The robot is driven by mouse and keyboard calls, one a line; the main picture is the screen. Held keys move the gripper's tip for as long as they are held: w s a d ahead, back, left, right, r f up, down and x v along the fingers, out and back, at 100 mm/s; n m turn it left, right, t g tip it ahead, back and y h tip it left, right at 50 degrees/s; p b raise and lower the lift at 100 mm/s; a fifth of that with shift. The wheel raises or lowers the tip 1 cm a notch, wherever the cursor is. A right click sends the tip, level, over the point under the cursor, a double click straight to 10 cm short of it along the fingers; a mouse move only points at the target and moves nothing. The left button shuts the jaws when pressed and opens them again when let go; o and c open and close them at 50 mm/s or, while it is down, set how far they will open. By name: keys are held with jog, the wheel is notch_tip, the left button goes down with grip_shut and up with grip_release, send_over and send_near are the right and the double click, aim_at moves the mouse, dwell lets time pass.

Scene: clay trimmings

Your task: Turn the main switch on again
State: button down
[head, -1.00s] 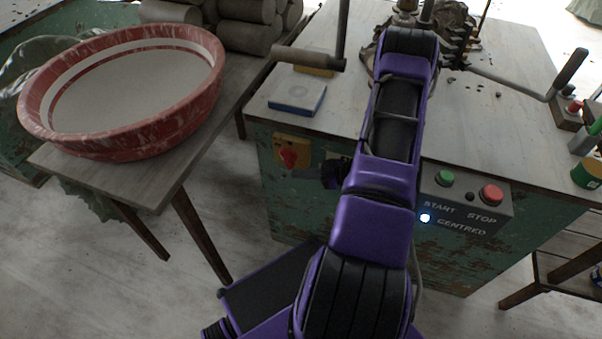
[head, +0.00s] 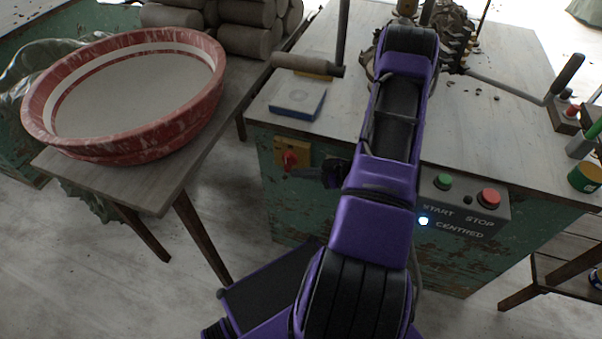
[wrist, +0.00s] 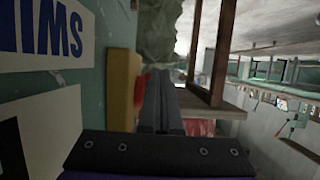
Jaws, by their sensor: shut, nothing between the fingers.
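The main switch is a red knob (head: 290,158) on a yellow plate (head: 304,149) on the green cabinet's front, left of my arm. My gripper (head: 292,174) is shut and empty, with its fingertips at the lower edge of the knob in the head view. In the wrist view the shut fingers (wrist: 162,98) lie beside the red knob (wrist: 139,88), with the yellow plate (wrist: 122,85) behind it. The fingers hide part of the knob, and I cannot tell whether they touch it.
A control box (head: 470,222) carries green and red buttons and a lit lamp (head: 423,220). A red basin (head: 130,140) stands on a side table (head: 160,185) to the left. A blue-and-white box (head: 298,100) lies there.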

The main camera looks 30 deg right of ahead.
notch_tip(320, 180, up, 10)
jog(key=shift+p, duration=1)
